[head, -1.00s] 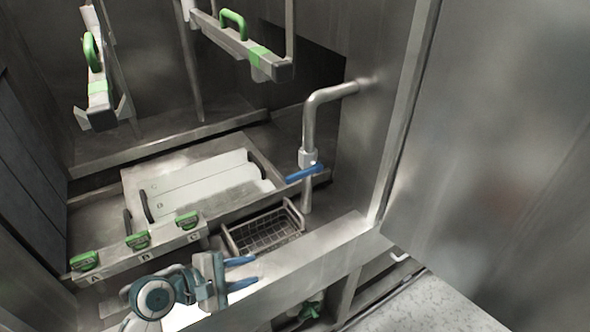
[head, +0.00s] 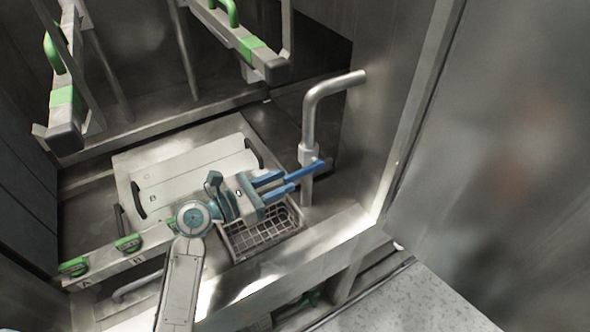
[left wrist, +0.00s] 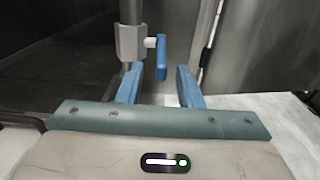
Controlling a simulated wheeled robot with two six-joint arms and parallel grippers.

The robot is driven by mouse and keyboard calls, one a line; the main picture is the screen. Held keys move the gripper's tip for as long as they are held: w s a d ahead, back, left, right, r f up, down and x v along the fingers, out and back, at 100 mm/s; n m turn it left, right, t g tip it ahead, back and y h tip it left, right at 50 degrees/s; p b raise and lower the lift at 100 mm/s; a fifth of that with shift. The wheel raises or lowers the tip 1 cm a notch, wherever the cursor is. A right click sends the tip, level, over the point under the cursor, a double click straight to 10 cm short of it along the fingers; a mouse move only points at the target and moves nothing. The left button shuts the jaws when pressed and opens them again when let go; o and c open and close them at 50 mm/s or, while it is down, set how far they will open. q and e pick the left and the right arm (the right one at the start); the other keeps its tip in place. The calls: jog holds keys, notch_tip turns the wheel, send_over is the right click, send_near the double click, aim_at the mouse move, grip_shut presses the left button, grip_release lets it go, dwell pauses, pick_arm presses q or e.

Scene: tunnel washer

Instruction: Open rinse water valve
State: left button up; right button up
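The valve's blue lever handle (head: 312,166) sits on a grey valve body (head: 309,151) on the bent metal pipe (head: 312,115). In the left wrist view the blue lever (left wrist: 163,58) hangs vertically beside the hexagonal valve body (left wrist: 130,43). My left gripper (head: 289,180) is open, its two blue fingers reaching to the lever. In the left wrist view the lever's lower part appears between the fingertips of this gripper (left wrist: 160,69), with gaps at both sides. I cannot tell how deep it lies between them. My right gripper is not in view.
A wire basket (head: 262,243) lies below my left gripper. A grey panel with a white plate (head: 195,178) is behind it. Green-handled bars (head: 250,45) hang above. A metal wall (head: 500,150) stands at the right.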

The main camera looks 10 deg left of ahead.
aim_at(295, 179)
pick_arm(q)
jog(key=p+x, duration=0.1)
jog(key=x, duration=0.2)
jog(key=shift+w+d+r, duration=0.1)
jog(key=shift+d+r, duration=0.05)
jog(key=shift+d, duration=0.1)
jog(key=shift+w+d, duration=0.25)
jog(key=shift+d, duration=0.1)
jog(key=c, duration=0.7)
grip_shut()
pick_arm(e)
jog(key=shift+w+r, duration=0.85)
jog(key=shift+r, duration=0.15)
pick_arm(q)
jog(key=shift+f, duration=0.2)
